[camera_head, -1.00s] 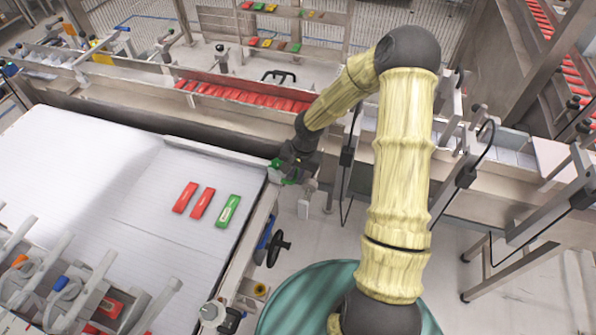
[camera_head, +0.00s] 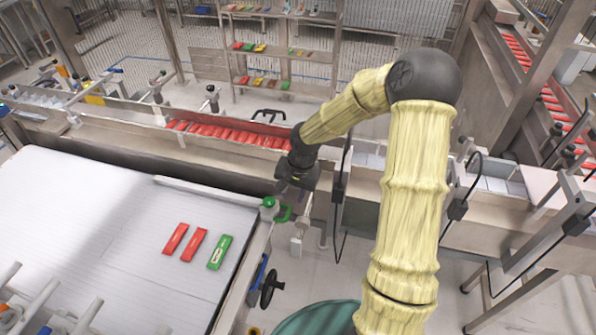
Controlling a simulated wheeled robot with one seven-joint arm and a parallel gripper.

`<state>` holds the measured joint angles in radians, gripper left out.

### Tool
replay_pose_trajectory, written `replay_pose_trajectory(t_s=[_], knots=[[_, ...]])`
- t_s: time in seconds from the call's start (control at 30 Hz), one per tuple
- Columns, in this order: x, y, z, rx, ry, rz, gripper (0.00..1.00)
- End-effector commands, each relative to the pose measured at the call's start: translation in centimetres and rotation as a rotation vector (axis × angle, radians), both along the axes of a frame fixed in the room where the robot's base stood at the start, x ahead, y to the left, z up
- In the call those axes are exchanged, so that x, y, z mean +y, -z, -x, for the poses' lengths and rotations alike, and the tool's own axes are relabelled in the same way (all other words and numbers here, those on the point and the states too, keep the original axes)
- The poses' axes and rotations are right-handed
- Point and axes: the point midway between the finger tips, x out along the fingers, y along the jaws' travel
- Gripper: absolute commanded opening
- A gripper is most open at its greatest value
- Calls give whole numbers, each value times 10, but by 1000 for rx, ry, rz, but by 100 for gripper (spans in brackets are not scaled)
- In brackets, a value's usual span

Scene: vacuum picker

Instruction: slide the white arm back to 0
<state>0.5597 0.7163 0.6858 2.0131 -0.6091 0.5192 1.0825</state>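My gripper (camera_head: 284,193) is at the right edge of the white conveyor, near the end of a long pale bar. It is small and dark in this view, and its fingers are partly hidden by my wrist, so I cannot tell whether it is open or shut. The pale bar (camera_head: 195,190), likely the white arm, lies along the far side of the white belt (camera_head: 100,235). A green knob (camera_head: 269,203) and a green piece (camera_head: 285,213) sit right by my gripper. No scale or 0 mark is legible.
Two red packs (camera_head: 175,238) and a green pack (camera_head: 220,252) lie on the belt. A row of red packs (camera_head: 230,133) fills a channel behind. A black handwheel (camera_head: 272,288) is below the belt's right edge. Metal machinery (camera_head: 480,190) stands at right.

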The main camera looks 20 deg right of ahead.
Motion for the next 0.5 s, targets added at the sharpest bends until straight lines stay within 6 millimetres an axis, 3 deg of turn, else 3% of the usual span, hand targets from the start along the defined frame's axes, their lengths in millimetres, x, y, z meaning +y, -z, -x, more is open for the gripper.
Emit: replay_pose_trajectory(t_s=[0.3,0.5], knots=[[-10,-64,5,-5,2,2,34],[-12,-88,8,-3,0,1,34]])
